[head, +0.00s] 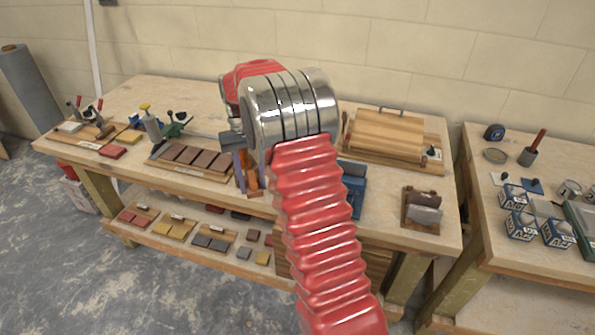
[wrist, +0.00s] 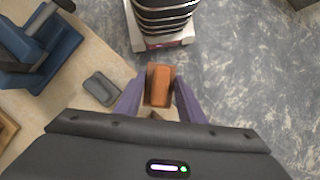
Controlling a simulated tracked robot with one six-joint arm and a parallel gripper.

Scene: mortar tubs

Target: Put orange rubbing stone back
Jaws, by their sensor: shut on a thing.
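The orange rubbing stone (wrist: 160,86) is a small block between the two purple fingers of my gripper (wrist: 160,78) in the wrist view. The fingers are shut on its sides, and it appears over the table's front edge. In the head view my gripper (head: 249,178) points down in front of the long workbench, with part of the orange stone (head: 253,184) showing between the fingers. My red arm and metal wrist hide part of the bench behind. The lower shelf (head: 160,238) has boards with red, yellow and dark stones on them.
A board with several brown blocks (head: 196,160) lies left of my gripper. A blue tool (head: 352,188) stands to its right. A grey stone (wrist: 101,88) lies on the bench in the wrist view. The bench's front middle is crowded; bare floor (head: 60,290) lies at left.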

